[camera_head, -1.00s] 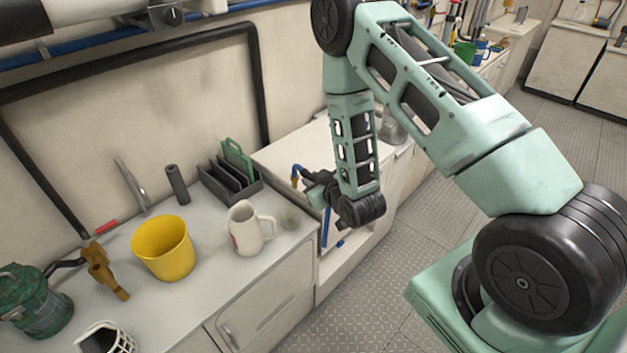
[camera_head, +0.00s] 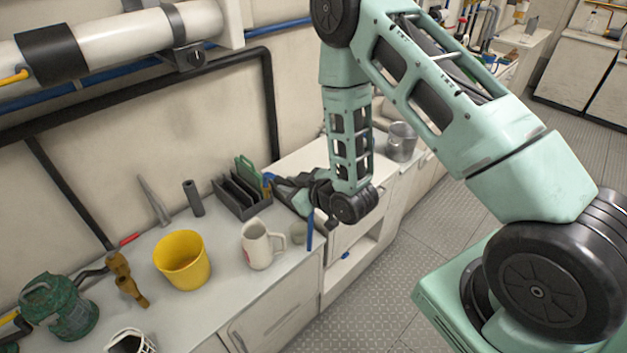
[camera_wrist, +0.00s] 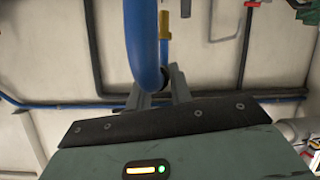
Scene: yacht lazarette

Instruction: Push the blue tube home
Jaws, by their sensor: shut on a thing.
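The blue tube (camera_head: 310,231) is held in my gripper (camera_head: 278,183), and a length of it hangs down in front of the counter edge. In the wrist view the blue tube (camera_wrist: 143,45) is thick and close, passing down to my gripper (camera_wrist: 160,88). The fingers are shut on it. A yellow-brass piece (camera_wrist: 164,28) shows just right of the tube there; whether it is joined to the tube I cannot tell. In the head view my gripper is beside the dark rack, and the tube's far end is small and partly hidden.
A dark slotted rack (camera_head: 242,208) with a green plate stands just left of my gripper. A white jug (camera_head: 258,246), yellow bucket (camera_head: 182,262) and green lantern-like object (camera_head: 58,308) stand on the counter. A metal pot (camera_head: 402,142) is behind my arm. Pipes run along the wall.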

